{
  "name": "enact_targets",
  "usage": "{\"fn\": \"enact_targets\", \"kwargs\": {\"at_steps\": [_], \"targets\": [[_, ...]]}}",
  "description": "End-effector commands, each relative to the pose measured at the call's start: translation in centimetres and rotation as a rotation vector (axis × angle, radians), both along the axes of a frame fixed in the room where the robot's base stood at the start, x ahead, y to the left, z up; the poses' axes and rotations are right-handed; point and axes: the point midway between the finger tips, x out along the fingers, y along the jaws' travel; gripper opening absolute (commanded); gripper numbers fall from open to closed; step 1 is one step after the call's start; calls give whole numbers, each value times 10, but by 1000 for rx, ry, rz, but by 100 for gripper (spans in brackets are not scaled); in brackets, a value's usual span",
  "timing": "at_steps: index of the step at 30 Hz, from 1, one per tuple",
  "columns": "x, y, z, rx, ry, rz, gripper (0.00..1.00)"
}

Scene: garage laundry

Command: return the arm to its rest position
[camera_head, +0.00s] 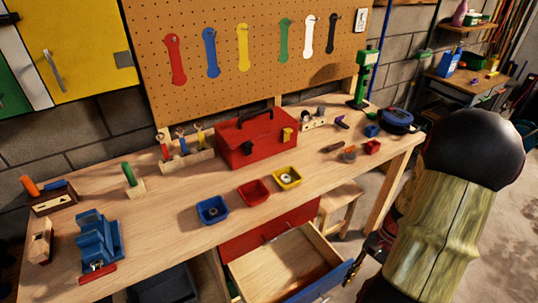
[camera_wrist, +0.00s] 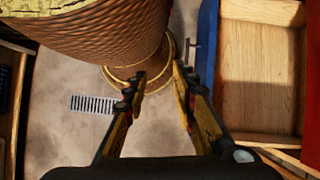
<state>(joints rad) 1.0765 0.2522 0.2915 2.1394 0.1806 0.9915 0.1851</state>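My gripper (camera_wrist: 157,80) shows in the wrist view with its two fingers apart and nothing between the tips. In the head view my arm comes down at the right, and the gripper end is low, just right of the open drawer's blue front (camera_head: 328,284). The drawer (camera_head: 275,262) is pulled out and looks empty. In the wrist view the drawer (camera_wrist: 258,55) lies to the right of the fingers, with its blue front nearest them. I cannot see contact between the gripper and the drawer.
The workbench (camera_head: 160,226) carries a red toolbox (camera_head: 255,139), blue (camera_head: 212,210), red (camera_head: 254,192) and yellow (camera_head: 287,178) bins, and a blue vise (camera_head: 97,243). A wooden stool (camera_head: 340,195) stands behind the drawer. A floor grate (camera_wrist: 93,104) lies on bare concrete.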

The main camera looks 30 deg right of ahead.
Motion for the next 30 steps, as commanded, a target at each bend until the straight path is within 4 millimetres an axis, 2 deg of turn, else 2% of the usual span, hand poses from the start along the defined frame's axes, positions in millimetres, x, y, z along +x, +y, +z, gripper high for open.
{"fn": "enact_targets", "kwargs": {"at_steps": [1,8,15,21,30], "targets": [[10,5,17,-49,-33,83,27],[46,31,81,-245,-173,437,27],[75,77,144,-435,-328,745,27],[88,127,194,-574,-480,944,27],[92,208,268,-713,-779,1179,27]]}}
